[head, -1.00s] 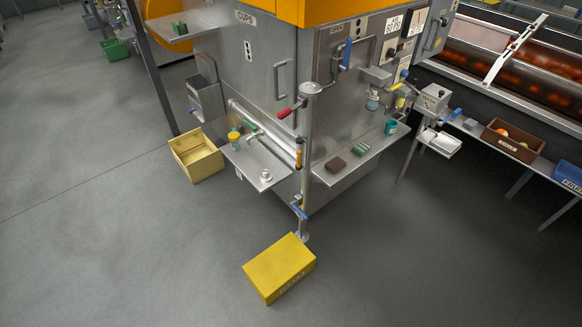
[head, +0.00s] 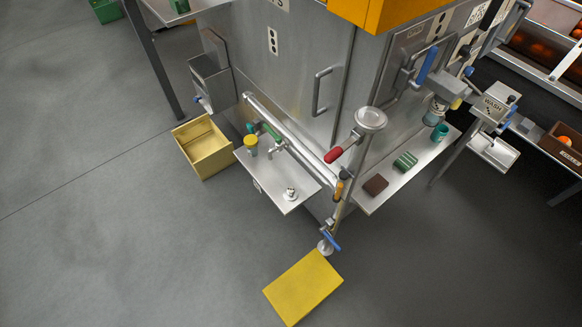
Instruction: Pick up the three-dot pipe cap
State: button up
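A small silver fitting (head: 290,195) stands near the front corner of the left metal shelf (head: 268,185); it may be the pipe cap, but it is too small to make out any dots. A yellow-topped cylinder (head: 250,146) stands at the back left of the same shelf, beside a tap with a green handle (head: 270,132) on the steel pipe (head: 290,142). No cap with three clear dots can be told apart. My gripper is not in view.
An open yellow crate (head: 205,150) stands left of the shelf. The right shelf (head: 395,185) holds brown and green blocks. Floor at left is clear.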

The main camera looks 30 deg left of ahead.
aim_at(290, 194)
jog(key=i+j, duration=0.1)
jog(key=j, duration=0.3)
jog(key=i+j, duration=0.15)
jog(key=j, duration=0.2)
jog(key=i+j, duration=0.1)
jog(key=j, duration=0.3)
jog(key=i+j, duration=0.1)
jog(key=j, duration=0.3)
jog(key=i+j, duration=0.15)
jog(key=j, duration=0.2)
jog(key=i+j, duration=0.1)
jog(key=j, duration=0.3)
jog(key=i+j, duration=0.15)
jog(key=j, duration=0.25)
jog(key=l+z, duration=0.05)
